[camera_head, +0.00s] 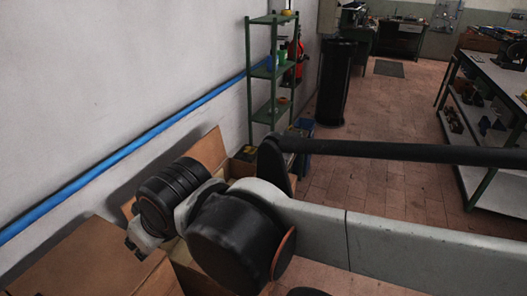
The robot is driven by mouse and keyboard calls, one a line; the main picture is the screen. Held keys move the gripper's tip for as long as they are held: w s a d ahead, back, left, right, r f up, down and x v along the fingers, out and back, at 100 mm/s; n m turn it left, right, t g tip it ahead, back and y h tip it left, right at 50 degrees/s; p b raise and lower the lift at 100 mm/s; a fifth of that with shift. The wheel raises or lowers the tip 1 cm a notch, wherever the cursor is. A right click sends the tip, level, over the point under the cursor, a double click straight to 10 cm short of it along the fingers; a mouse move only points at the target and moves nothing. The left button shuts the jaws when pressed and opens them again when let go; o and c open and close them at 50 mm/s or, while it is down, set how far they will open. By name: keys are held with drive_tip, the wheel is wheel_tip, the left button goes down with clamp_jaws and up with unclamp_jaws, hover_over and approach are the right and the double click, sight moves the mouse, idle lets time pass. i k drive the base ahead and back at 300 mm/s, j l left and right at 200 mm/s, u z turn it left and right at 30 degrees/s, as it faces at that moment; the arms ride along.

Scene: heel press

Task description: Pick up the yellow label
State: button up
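I cannot make out a yellow label for certain. A small yellowish patch (246,152) shows by the cardboard boxes at the foot of the green shelf, too small to identify. My arm crosses the foreground from the right, and its wrist end hangs over the open cardboard boxes at the lower left. A dark part of my gripper (136,249) shows at the wrist's lower left. Its fingertips cannot be made out, so I cannot see whether it is open or holds anything. My arm hides much of the boxes' insides.
Open cardboard boxes (75,262) stand along the white wall, with a raised flap (208,150) behind my wrist. A green shelf (271,110) and a black bin (335,85) stand farther back. A workbench (495,75) is at right. The tiled floor (390,120) between is clear.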

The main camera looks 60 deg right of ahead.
sight(251, 150)
drive_tip(key=k+l, duration=0.1)
drive_tip(key=l, duration=0.35)
drive_tip(key=k+l, duration=0.15)
drive_tip(key=l, duration=0.25)
drive_tip(key=k+l, duration=0.1)
drive_tip(key=l, duration=0.35)
drive_tip(key=k+l, duration=0.15)
drive_tip(key=l, duration=0.25)
drive_tip(key=k+l, duration=0.1)
drive_tip(key=l, duration=0.35)
drive_tip(key=i+l, duration=0.1)
drive_tip(key=l, duration=0.35)
drive_tip(key=i+l, duration=0.1)
drive_tip(key=l, duration=0.35)
drive_tip(key=i+l, duration=0.1)
drive_tip(key=l, duration=0.4)
drive_tip(key=i+l+z, duration=0.1)
drive_tip(key=l, duration=0.35)
drive_tip(key=i+l, duration=0.1)
drive_tip(key=l, duration=0.35)
drive_tip(key=i+l, duration=0.25)
drive_tip(key=i, duration=0.15)
drive_tip(key=i+l, duration=0.3)
drive_tip(key=i, duration=0.15)
